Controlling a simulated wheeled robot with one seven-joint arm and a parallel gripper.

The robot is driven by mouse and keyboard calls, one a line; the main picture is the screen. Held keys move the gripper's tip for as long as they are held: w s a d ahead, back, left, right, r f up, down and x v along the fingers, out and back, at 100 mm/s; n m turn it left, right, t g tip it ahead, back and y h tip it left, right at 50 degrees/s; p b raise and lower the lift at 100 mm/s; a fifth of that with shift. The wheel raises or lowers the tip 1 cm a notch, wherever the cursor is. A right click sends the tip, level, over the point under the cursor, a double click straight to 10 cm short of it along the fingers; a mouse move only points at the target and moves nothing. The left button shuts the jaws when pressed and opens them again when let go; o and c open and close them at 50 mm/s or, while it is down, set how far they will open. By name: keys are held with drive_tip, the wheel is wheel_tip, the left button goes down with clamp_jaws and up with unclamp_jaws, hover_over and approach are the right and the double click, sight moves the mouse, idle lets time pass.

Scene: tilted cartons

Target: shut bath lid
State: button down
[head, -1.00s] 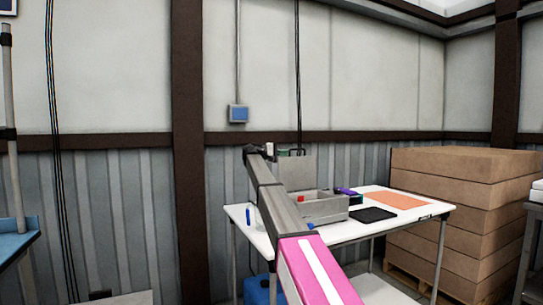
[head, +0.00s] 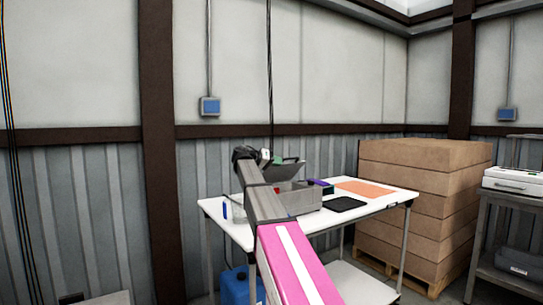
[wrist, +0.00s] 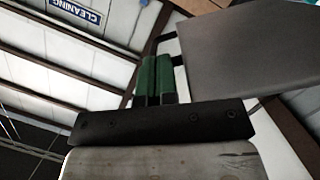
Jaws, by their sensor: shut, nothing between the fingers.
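The bath (head: 300,201) is a grey open-topped box on the white table. Its grey lid (head: 290,172) is tilted partway down over the box, with a gap between its near edge and the rim. My gripper (head: 276,160) is at the lid's left end, partly hidden behind my own arm. In the wrist view the two green fingers of my gripper (wrist: 155,80) are shut together and empty. The lid (wrist: 250,50) fills the upper right there, close beside the fingers; I cannot tell whether they touch. The bath's left part is hidden by my arm.
On the table (head: 240,232) are a black pad (head: 345,204), an orange mat (head: 363,188), a purple-topped box (head: 320,187) and a blue bottle (head: 225,211). Stacked cartons (head: 420,200) stand right of the table. A grey shelf with a white device (head: 515,180) is farther right.

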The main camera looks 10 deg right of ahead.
drive_tip(key=s+d+f+m+t, duration=0.1)
drive_tip(key=s+f+m, duration=0.1)
drive_tip(key=f, duration=0.4)
drive_tip(key=s+d+f+m+t+y, duration=0.1)
drive_tip(key=s+f+m, duration=0.2)
drive_tip(key=f, duration=0.3)
drive_tip(key=shift+f+m+t, duration=0.15)
drive_tip(key=shift+m+t, duration=0.15)
drive_tip(key=shift+m, duration=0.4)
